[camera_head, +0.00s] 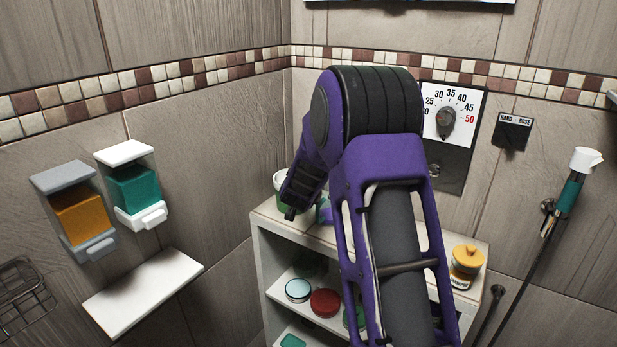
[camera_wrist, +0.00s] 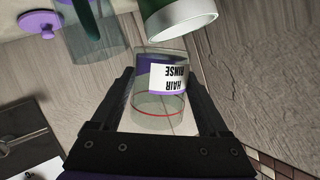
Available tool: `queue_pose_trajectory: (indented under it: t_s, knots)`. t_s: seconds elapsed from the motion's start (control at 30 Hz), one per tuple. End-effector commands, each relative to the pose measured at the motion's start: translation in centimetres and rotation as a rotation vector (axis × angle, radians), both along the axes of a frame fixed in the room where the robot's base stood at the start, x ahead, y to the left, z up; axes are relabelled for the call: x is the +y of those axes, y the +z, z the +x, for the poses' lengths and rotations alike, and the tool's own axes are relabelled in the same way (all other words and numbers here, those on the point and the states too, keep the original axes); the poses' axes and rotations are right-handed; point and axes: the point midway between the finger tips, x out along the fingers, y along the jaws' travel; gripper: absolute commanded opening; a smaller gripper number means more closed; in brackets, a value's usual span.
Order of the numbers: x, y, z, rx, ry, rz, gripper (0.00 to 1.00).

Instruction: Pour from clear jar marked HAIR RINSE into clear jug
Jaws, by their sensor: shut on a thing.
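The clear jar marked HAIR RINSE (camera_wrist: 162,98) is between the fingers of my gripper (camera_wrist: 160,84) in the wrist view. My gripper is shut on it. Its white label reads upside down there, but the wall's tile band lies low in that view, so the jar looks roughly upright. Purple contents show at its label end, and a red ring runs around it. A clear vessel with a dark green strip, likely the clear jug (camera_wrist: 88,38), stands apart from the jar at upper left. In the head view my arm hides the jar and most of the jug.
A green pot with a white rim (camera_wrist: 180,18) is close beside the jar. A purple lid (camera_wrist: 38,23) lies on the white shelf unit (camera_head: 262,222). A yellow-lidded jar (camera_head: 467,265) stands at its right end. Dispensers (camera_head: 135,185) and a dial (camera_head: 446,122) are on the walls.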

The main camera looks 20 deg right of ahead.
Motion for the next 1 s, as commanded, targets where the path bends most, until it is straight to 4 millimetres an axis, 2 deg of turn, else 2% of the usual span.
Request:
queue_pose_trajectory:
  t_s: [0.2, 0.4, 1.0]
  knots:
    - [0.1, -1.2, 0.0, -0.015, -0.001, 0.095, 0.13]
    - [0.2, -1.6, 0.1, -0.031, -0.001, 0.216, 0.13]
    - [0.0, -1.4, 0.0, -0.082, -0.003, 0.589, 0.13]
